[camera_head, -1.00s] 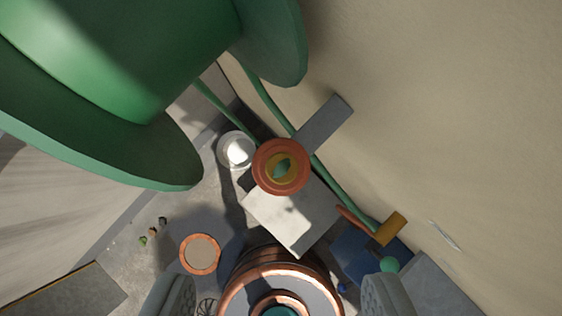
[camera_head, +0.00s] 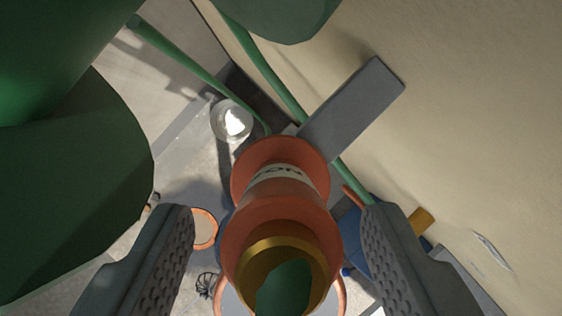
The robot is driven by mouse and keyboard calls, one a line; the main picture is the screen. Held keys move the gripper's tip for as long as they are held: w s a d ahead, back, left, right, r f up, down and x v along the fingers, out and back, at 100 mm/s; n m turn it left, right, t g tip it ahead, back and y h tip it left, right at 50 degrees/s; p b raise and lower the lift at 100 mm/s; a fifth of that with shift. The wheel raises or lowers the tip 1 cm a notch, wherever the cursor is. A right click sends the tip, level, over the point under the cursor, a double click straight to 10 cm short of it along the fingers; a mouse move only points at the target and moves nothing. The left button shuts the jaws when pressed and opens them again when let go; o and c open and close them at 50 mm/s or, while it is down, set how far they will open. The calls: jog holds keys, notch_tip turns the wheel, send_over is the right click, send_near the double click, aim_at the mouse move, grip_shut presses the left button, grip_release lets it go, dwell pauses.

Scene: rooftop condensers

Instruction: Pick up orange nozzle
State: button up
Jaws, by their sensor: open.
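The orange nozzle (camera_head: 282,215) stands in the lower middle of the view, seen from above along its length. It has a wide orange flange at its far end, a pale band with dark lettering, and a brass-coloured ring (camera_head: 282,262) with a dark green opening at its near end. My gripper (camera_head: 280,225) is open, with one grey textured finger on each side of the nozzle. A gap shows between each finger and the nozzle. What the nozzle rests on is mostly hidden behind it.
A large green reel-like body (camera_head: 70,200) fills the left side. A grey bar (camera_head: 355,108) sticks out from the beige wall (camera_head: 470,120) at right. Green hoses (camera_head: 265,75) run behind. A clear round glass-like object (camera_head: 232,121) and an orange-rimmed disc (camera_head: 204,228) lie below.

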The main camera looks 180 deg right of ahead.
aim_at(280, 165)
jog(key=shift+x, duration=2.25)
jog(key=c, duration=1.1)
jog(key=shift+c, duration=0.2)
